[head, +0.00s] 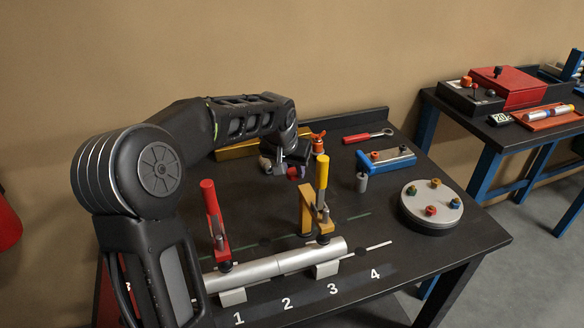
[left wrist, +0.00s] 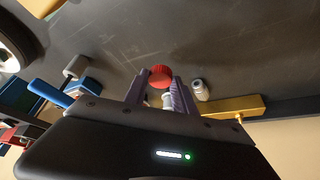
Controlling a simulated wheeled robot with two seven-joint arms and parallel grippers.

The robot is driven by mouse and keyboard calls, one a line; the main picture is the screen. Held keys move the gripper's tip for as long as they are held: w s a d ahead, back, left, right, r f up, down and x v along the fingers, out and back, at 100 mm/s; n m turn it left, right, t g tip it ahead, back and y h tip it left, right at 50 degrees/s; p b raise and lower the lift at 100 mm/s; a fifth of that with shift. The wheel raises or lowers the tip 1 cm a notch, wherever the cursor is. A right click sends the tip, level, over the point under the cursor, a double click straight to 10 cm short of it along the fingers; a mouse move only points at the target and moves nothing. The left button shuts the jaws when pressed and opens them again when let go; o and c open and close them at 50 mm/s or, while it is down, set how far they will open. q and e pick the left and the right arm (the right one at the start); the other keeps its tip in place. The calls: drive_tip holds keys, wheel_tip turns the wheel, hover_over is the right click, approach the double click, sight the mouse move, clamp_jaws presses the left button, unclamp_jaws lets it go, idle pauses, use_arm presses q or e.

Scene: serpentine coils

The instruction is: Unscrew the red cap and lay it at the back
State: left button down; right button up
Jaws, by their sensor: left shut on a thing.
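My left gripper (head: 291,173) is low over the back middle of the dark table. In the left wrist view, its two purple fingers (left wrist: 158,92) are shut on the red cap (left wrist: 162,76), a ridged round cap at their tips. A small pale part (left wrist: 168,101) shows between the fingers behind the cap; I cannot tell whether it is joined to the cap. My right gripper is in neither view.
A yellow bar (head: 236,150) lies at the back. Red (head: 214,213) and yellow (head: 321,172) toggle clamps stand by a silver pipe (head: 275,264) in front. A round plate (head: 431,204), a blue block (head: 386,160) and a grey cup (head: 362,182) are to the right.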

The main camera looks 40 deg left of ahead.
sight(291, 178)
use_arm(q)
drive_tip(key=shift+f+b, duration=1.3)
drive_tip(key=shift+f, duration=0.7)
drive_tip(key=shift+f+b, duration=0.2)
drive_tip(key=shift+b, duration=0.1)
drive_tip(key=shift+f+b, duration=0.4)
drive_tip(key=shift+f, duration=0.1)
drive_tip(key=shift+f, duration=0.1)
drive_tip(key=c, duration=0.9)
unclamp_jaws()
drive_tip(key=shift+c, duration=0.2)
